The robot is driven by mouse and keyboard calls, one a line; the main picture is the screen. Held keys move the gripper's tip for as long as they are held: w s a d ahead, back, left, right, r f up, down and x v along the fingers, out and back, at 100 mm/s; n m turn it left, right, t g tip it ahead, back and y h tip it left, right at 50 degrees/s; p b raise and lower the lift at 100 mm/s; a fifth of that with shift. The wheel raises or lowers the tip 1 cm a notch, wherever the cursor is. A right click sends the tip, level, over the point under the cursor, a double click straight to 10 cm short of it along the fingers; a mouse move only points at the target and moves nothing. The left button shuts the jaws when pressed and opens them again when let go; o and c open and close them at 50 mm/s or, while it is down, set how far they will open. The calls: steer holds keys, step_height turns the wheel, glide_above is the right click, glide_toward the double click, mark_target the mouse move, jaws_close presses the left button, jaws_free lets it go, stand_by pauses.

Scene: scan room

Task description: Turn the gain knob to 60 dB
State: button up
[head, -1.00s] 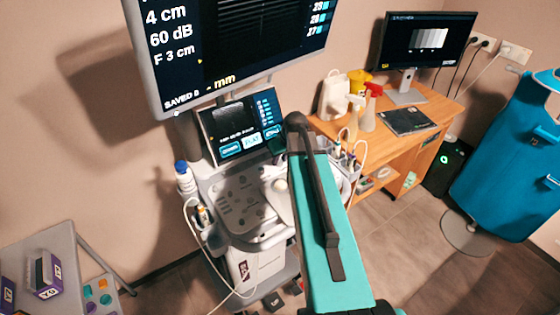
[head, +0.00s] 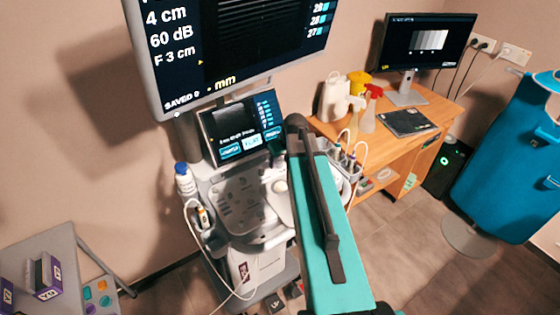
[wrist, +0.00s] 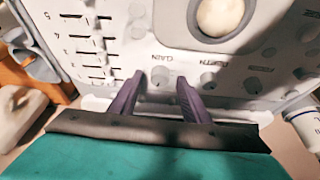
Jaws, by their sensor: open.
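The gain knob (wrist: 160,77) is a small grey knob on the light console panel, below the upside-down GAIN label in the wrist view. My gripper (wrist: 160,83) is open, with one dark purple finger on each side of the knob. Slight gaps seem to show between fingers and knob; contact is hard to tell. In the head view my teal arm covers the fingers and knob. The big monitor (head: 228,55) reads 4 cm, 60 dB and F 3 cm.
A depth knob (wrist: 208,82) sits just right of the right finger. A trackball (wrist: 220,16) and a bank of sliders (wrist: 98,45) lie beyond. The console's small touchscreen (head: 240,128) stands above the panel. A wooden desk (head: 440,110) is at the right.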

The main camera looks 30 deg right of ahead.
steer(key=shift+r, duration=0.15)
steer(key=b+v, duration=0.3)
steer(key=v, duration=1)
steer(key=shift+s+r+b, duration=0.15)
steer(key=shift+s+b, duration=0.05)
steer(key=shift+b, duration=0.1)
steer(key=shift+a, duration=0.1)
stand_by(0.6)
